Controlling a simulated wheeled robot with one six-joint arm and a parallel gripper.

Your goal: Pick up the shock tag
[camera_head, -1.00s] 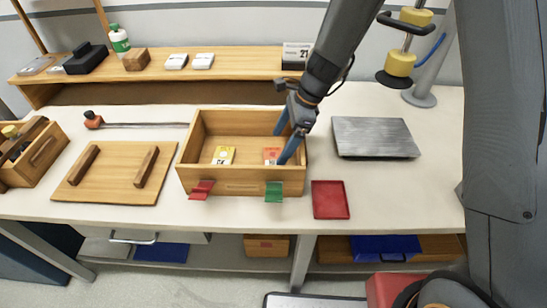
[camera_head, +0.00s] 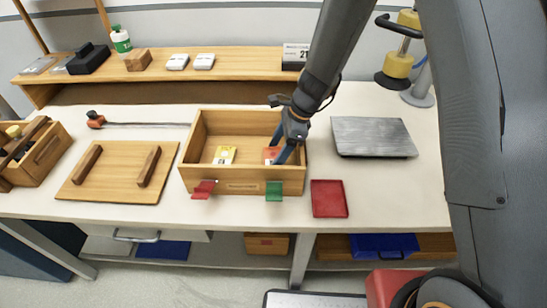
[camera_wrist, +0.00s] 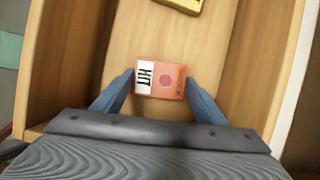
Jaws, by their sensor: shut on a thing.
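The orange-red tag (camera_wrist: 161,79), with a white lettered strip and a round red mark, lies in the wooden box; I take it for the shock tag. It also shows in the head view (camera_head: 270,155), partly hidden by my gripper (camera_head: 281,157). In the wrist view my gripper (camera_wrist: 159,84) has one blue finger at each side edge of the tag, shut on it. The tag is at or very near the box floor; I cannot tell whether it is raised.
The box walls stand close around my gripper. A red clip (camera_head: 203,189) and a green clip (camera_head: 274,191) are on its front. A red tray (camera_head: 329,198) and a grey metal plate (camera_head: 373,137) lie to the right. A wooden lid (camera_head: 117,171) lies left.

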